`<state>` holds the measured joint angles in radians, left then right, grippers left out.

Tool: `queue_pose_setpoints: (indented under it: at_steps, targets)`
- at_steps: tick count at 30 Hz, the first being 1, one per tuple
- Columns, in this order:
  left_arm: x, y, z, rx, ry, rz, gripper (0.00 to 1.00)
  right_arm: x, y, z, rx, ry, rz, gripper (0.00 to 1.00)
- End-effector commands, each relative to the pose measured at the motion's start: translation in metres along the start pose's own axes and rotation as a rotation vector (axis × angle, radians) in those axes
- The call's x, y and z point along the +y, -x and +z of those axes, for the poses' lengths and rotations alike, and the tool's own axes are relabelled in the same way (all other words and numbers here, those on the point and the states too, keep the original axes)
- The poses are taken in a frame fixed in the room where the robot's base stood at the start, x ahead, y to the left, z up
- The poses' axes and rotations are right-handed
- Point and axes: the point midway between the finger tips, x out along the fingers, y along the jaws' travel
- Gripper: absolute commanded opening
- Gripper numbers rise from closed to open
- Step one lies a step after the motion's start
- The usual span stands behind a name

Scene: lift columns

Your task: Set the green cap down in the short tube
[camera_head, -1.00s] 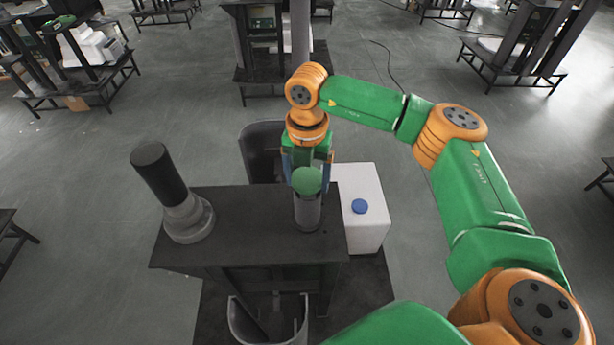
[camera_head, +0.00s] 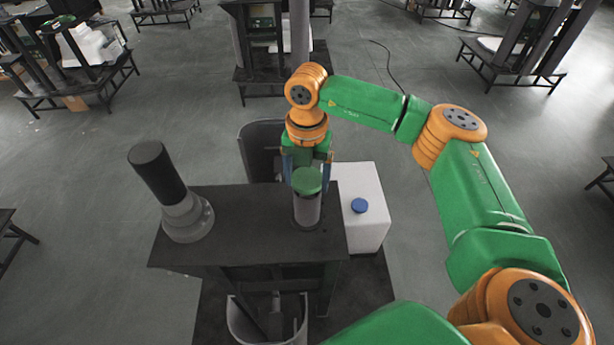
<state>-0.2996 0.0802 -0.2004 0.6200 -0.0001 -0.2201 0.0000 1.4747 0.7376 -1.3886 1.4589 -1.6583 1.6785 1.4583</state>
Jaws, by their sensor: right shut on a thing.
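The green cap (camera_head: 307,180) is at the top of the short grey tube (camera_head: 307,212), which stands upright on the right part of the dark table (camera_head: 255,215). The cap lines up with the tube's mouth. I cannot tell whether it rests in the tube or hangs just above it, as the cap hides the mouth. My left gripper is not in view.
A taller tube with a black upper part (camera_head: 160,172) stands at the table's left end. The table's middle is clear.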

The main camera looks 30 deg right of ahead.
Motion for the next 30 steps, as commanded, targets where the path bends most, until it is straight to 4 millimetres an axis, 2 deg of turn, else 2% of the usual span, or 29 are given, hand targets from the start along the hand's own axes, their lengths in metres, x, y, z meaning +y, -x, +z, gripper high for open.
queue_pose_setpoints:
  at_steps: [18,19,21,30]
  targets:
    - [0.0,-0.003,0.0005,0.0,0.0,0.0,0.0,-0.0001,-0.0032,0.0,0.0,0.0,0.0,0.25]
    - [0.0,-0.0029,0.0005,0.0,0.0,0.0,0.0,-0.0001,-0.0032,0.0,0.0,0.0,0.0,0.85]
    - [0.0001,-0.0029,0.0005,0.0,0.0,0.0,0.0,-0.0001,-0.0031,0.0,0.0,0.0,0.0,1.0]
    - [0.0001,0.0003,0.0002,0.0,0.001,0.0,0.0,0.0,0.0008,0.0,0.0,0.0,0.0,1.0]
